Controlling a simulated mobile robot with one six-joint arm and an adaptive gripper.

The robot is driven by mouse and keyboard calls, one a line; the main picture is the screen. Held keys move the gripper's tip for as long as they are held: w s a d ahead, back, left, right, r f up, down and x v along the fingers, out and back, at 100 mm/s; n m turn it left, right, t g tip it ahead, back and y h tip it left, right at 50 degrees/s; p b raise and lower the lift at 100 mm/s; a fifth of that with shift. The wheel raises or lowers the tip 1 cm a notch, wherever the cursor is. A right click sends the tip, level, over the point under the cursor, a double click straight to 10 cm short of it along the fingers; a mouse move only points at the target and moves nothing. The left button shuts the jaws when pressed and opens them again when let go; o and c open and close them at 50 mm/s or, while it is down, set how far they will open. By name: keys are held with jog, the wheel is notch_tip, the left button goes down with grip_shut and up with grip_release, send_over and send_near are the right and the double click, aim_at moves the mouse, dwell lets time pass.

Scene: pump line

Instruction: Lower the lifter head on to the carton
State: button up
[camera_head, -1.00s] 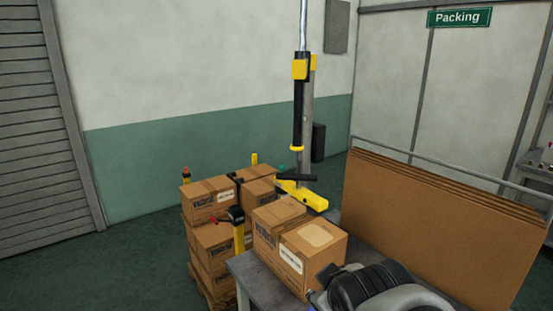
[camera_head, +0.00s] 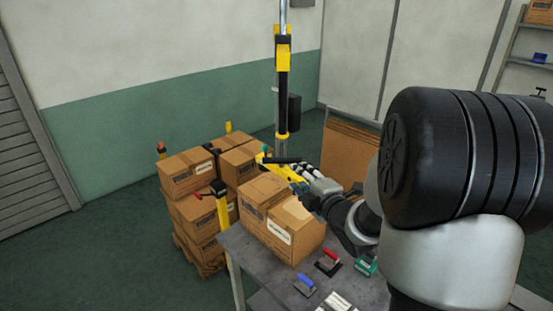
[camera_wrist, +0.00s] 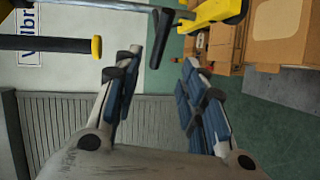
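The lifter is a yellow and black tube (camera_head: 283,95) hanging on a silver pole. Its yellow head (camera_head: 291,173) with a black handle bar (camera_head: 281,160) is at its lower end, behind the cartons on the grey table. In the wrist view, the yellow head (camera_wrist: 215,14) is at the top right and the handle bar (camera_wrist: 163,36) lies just beyond my fingertips. Two brown cartons, a rear one (camera_head: 262,190) and a front one (camera_head: 296,231), stand side by side on the table. My gripper (camera_wrist: 162,62) is open, with nothing visible between its fingers; contact with the handle cannot be told.
A pallet stack of cartons (camera_head: 186,171) with yellow posts stands left of the table (camera_head: 245,250). Red-handled (camera_head: 329,260) and blue-handled (camera_head: 304,284) tools lie at the table front. Flat cardboard sheets (camera_head: 347,153) stand behind my arm. Open floor is at left.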

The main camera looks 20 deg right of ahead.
aim_at(283, 163)
jog(key=w, duration=0.4)
jog(key=w+f, duration=0.1)
jog(key=w, duration=0.4)
jog(key=w+f, duration=0.1)
jog(key=w, duration=0.3)
jog(key=shift+w+d+f, duration=0.25)
jog(key=shift+w+d, duration=0.05)
jog(key=shift+w, duration=0.1)
grip_shut()
jog(key=shift+f, duration=0.15)
